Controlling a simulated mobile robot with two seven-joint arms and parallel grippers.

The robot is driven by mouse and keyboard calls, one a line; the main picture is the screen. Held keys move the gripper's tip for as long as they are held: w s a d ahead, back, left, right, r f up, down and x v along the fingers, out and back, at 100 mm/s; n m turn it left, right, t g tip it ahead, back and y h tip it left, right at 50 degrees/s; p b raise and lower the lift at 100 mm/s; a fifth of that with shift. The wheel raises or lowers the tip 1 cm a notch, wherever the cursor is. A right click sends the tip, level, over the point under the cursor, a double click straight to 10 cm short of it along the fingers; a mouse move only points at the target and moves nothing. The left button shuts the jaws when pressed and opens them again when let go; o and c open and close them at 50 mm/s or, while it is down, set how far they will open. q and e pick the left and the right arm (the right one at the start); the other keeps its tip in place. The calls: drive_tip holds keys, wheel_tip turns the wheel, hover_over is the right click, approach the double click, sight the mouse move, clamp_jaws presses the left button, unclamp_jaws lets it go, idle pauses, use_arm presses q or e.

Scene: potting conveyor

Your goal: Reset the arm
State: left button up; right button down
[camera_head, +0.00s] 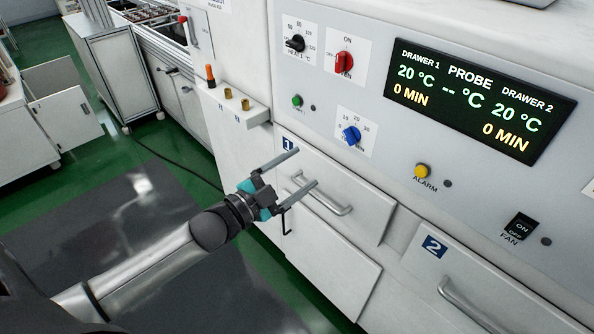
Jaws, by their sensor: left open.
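My left arm comes in from the lower left. Its gripper (297,168) is open, with two grey fingers apart, and looks empty. It is in front of drawer 1 (360,200), close to that drawer's bar handle (322,195). I cannot tell whether a finger touches the handle. My right gripper is not in view.
The white machine carries a red switch (344,62), a blue knob (351,135), a yellow alarm button (422,171) and a lit display (478,100). Drawer 2 (500,290) is at lower right. A small shelf (233,107) juts out left. Green floor (180,150) lies open at left.

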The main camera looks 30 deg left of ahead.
use_arm(q)
drive_tip(key=s+a+f+n+g+y+b, duration=0.2)
drive_tip(key=s+f, duration=0.2)
drive_tip(key=f, duration=0.8)
drive_tip(key=s+a+f+n+g+y+b, duration=0.1)
drive_tip(key=s+f+n+g+y, duration=0.2)
drive_tip(key=f, duration=0.9)
drive_tip(key=s+a+f+n+g+y+b, duration=0.15)
drive_tip(key=s+f, duration=0.45)
drive_tip(key=f, duration=0.6)
drive_tip(key=s+d+f+n+g+b, duration=0.1)
drive_tip(key=s+d+f+g, duration=0.1)
drive_tip(key=s+f, duration=0.4)
drive_tip(key=s+d+f+n+g+b, duration=0.1)
drive_tip(key=s+d+f+g, duration=0.2)
drive_tip(key=s+f, duration=0.4)
drive_tip(key=s+d+f+n+g+b, duration=0.2)
drive_tip(key=s+f+g, duration=0.2)
drive_tip(key=s, duration=1.1)
wheel_tip(320, 180, down, 2)
drive_tip(key=shift+s+d+f, duration=0.15)
drive_tip(key=shift+d, duration=0.15)
drive_tip(key=shift+g, duration=0.25)
